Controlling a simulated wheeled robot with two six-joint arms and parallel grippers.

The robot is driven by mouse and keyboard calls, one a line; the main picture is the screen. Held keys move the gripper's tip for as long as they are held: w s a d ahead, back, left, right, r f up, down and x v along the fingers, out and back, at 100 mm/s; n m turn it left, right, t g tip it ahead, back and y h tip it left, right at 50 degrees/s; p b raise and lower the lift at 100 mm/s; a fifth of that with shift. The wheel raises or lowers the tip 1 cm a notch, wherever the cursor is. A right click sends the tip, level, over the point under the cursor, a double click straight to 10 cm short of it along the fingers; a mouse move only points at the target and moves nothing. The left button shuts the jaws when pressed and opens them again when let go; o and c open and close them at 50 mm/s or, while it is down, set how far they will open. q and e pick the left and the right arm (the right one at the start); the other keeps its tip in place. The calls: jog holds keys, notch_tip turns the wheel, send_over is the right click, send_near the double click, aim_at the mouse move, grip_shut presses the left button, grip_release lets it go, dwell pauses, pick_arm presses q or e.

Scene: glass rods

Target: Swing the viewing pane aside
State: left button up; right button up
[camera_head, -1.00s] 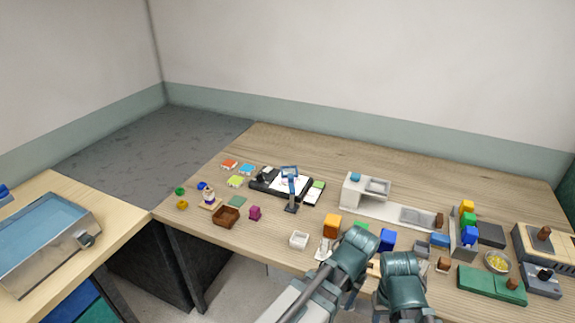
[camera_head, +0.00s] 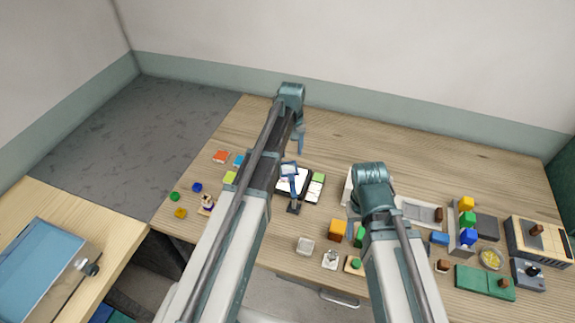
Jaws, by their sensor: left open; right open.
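What looks like the viewing pane is a small pale-blue panel (camera_head: 289,168) on a blue upright with a dark foot (camera_head: 293,208), near the middle of the table. A white sheet on a dark tray lies behind it. My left arm reaches in over the tray's left part, and a small bluish part of my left gripper (camera_head: 301,142) shows just beyond the pane, apart from it in the picture. It is open, and most of it is hidden behind the arm. My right gripper is hidden under its own arm.
A pale tray with a lime block (camera_head: 318,178) stands right of the pane. Orange (camera_head: 338,229) and green blocks, small white dishes (camera_head: 305,246) and a green board (camera_head: 484,282) lie nearer the front and right. The table's back strip is clear.

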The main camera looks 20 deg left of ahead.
aim_at(291, 178)
pick_arm(q)
jog(key=shift+s+d+f, duration=0.1)
jog(key=shift+s+f, duration=0.05)
notch_tip(291, 178, down, 14)
jog(key=b, duration=1.4)
jog(key=shift+r, duration=0.2)
grip_shut()
dwell(0.6)
